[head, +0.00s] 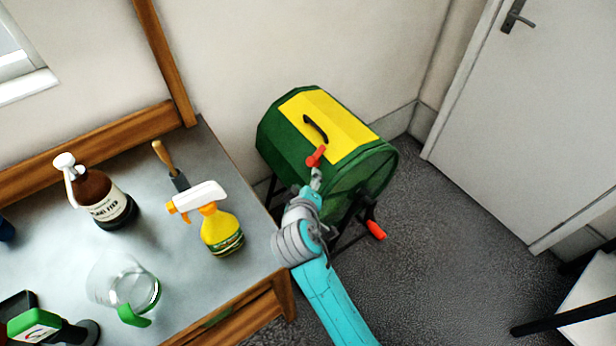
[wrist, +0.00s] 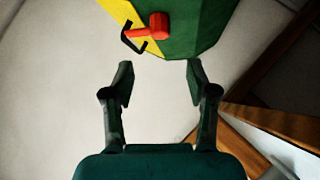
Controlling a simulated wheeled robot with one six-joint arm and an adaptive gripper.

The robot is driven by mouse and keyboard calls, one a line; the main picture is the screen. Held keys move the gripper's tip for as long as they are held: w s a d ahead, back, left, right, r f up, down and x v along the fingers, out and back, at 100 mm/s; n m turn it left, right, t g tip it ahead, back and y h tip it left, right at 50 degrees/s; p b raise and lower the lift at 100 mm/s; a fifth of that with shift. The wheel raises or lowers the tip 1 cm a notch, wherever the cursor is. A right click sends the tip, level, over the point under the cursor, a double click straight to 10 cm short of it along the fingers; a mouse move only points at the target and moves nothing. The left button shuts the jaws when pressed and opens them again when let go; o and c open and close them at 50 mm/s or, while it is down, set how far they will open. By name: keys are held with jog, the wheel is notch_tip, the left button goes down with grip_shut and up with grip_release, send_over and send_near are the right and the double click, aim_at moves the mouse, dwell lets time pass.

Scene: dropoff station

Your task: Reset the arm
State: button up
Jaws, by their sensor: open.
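My gripper (wrist: 158,82) is open, with its two dark fingers spread wide and nothing between them in the wrist view. The teal arm with its grey wrist joints (head: 300,235) reaches up from the bottom of the head view. Its end lies in front of the green drum (head: 278,140), near a red latch (head: 316,156). In the wrist view the red latch (wrist: 157,27) shows beyond the fingertips, apart from them. The fingers are hard to make out in the head view.
The drum has a yellow lid (head: 345,118), which looks closed, a black handle and a red crank grip (head: 376,230). The workbench (head: 70,235) at left holds a brown bottle (head: 105,200), yellow sprayer (head: 222,232), trowel (head: 172,168) and clear jug (head: 125,282). Floor is clear toward the door (head: 525,120).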

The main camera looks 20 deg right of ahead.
jog(key=shift+s, duration=0.15)
dwell(0.4)
jog(key=s+d+f+y, duration=0.1)
jog(key=s+f, duration=0.2)
jog(key=s, duration=0.4)
jog(key=s+d+f+t+y, duration=0.1)
jog(key=s+f+y, duration=0.15)
jog(key=s, duration=0.45)
jog(key=s+d+f+y, duration=0.1)
jog(key=s+f, duration=0.3)
jog(key=s, duration=0.4)
jog(key=s+r+m+t, duration=0.1)
jog(key=s+r, duration=0.4)
jog(key=s, duration=0.5)
jog(key=s+d+r+m, duration=0.1)
jog(key=s+r+m, duration=0.3)
jog(key=s, duration=0.6)
jog(key=shift+s+d+r+m+t, duration=0.3)
jog(key=shift+r+t, duration=0.1)
jog(key=shift+r, duration=0.35)
